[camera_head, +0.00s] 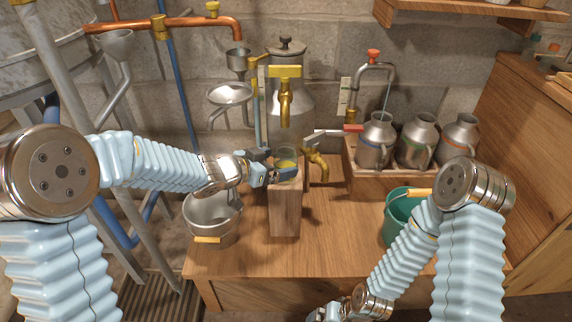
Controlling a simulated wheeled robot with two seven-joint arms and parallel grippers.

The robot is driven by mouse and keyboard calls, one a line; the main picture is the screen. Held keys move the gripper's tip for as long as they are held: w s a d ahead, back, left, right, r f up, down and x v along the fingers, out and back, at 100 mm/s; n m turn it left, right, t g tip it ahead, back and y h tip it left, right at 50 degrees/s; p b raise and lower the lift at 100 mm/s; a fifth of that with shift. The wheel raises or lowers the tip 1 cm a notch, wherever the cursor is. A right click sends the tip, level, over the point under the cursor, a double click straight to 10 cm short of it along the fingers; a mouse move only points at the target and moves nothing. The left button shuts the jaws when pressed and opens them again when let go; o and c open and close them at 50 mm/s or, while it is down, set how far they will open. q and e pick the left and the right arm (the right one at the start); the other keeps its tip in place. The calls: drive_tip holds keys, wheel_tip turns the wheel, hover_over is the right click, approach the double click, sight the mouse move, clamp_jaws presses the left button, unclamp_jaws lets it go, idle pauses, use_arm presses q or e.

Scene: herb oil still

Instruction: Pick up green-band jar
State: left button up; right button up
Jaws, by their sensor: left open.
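The green-band jar (416,144) is a metal can with a greenish band low on its side. It stands upright in the middle of three similar jars, in a wooden tray (378,179) at the back right of the bench. My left gripper (281,166) is open, far to the left of the jar. Its fingers are around or beside a small glass with yellow liquid (288,160) on a wooden block (285,212); contact is unclear. My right gripper (322,314) is mostly cut off at the bottom edge, so its jaws do not show clearly.
A blue-band jar (377,138) and an orange-band jar (459,138) flank the green-band jar. A green bucket (397,222) stands in front of the tray, partly behind my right arm. A metal pot (211,222) stands at left. A still with brass taps (288,100) is behind the block. The front middle bench (325,245) is clear.

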sight(290, 159)
use_arm(q)
drive_tip(key=x, duration=0.5)
drive_tip(key=shift+w+d+r, duration=0.2)
drive_tip(key=shift+d, duration=0.05)
drive_tip(key=c, duration=1.3)
drive_tip(key=shift+r, duration=0.1)
